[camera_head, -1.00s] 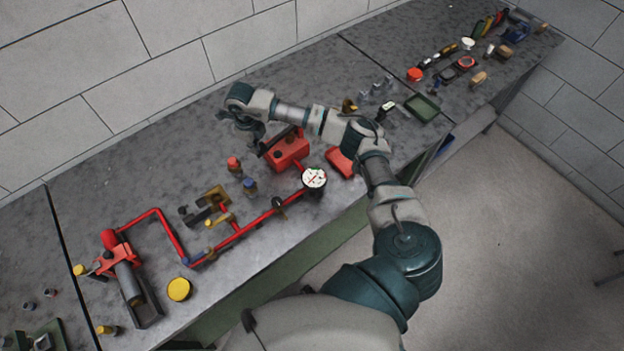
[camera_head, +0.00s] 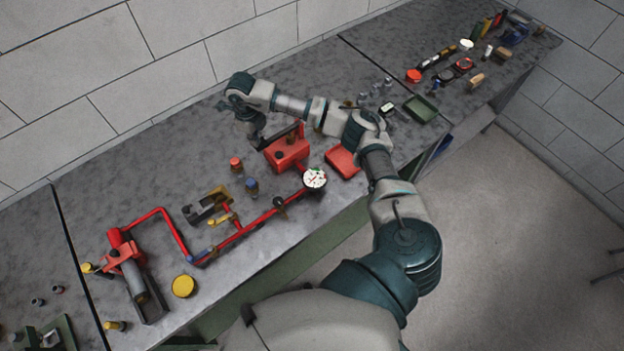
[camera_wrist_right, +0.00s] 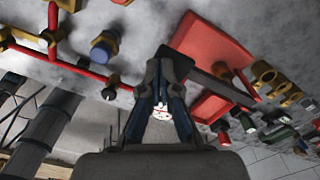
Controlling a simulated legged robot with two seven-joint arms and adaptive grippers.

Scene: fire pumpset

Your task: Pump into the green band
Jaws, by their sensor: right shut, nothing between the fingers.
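The red pump box (camera_head: 287,152) stands on the grey bench, with a dark lever (camera_head: 284,136) along its top. A round white gauge (camera_head: 315,178) sits on the red pipe in front of it; its needle and band are too small to read. My right gripper (camera_head: 257,140) points down at the lever's left end, shut and empty. In the right wrist view its fingers (camera_wrist_right: 172,58) are together, close to the dark lever (camera_wrist_right: 222,87) and the red box (camera_wrist_right: 210,50). I cannot tell whether they touch the lever. My left gripper is not in view.
Red piping (camera_head: 240,236) runs left to a red-and-grey unit (camera_head: 127,262).

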